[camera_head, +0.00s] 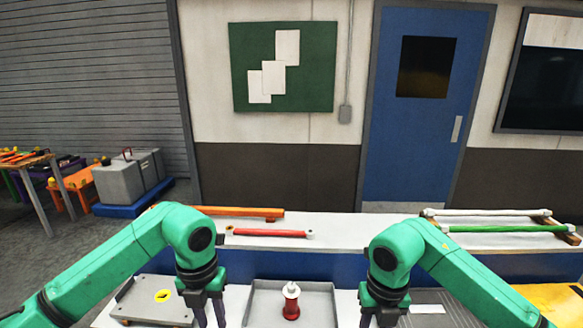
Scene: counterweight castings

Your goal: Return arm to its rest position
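My green left arm comes in from the left, and its dark gripper (210,314) points down between the grey plate and the tray. Its two fingers are apart with nothing seen between them. My green right arm comes in from the right, and its gripper (381,318) points down to the right of the tray. Its fingers look apart, with their tips cut off by the lower picture edge. A red and white spool-shaped part (291,302) stands upright in the shallow grey tray (256,306), between the grippers and touched by neither.
A grey plate with a yellow mark (150,303) lies at left. A red rod (268,233) and an orange bar (240,212) lie on the rear ledge; green and white rods (505,229) lie at right. Grey blocks (120,183) stand on a blue pallet (125,207) behind left.

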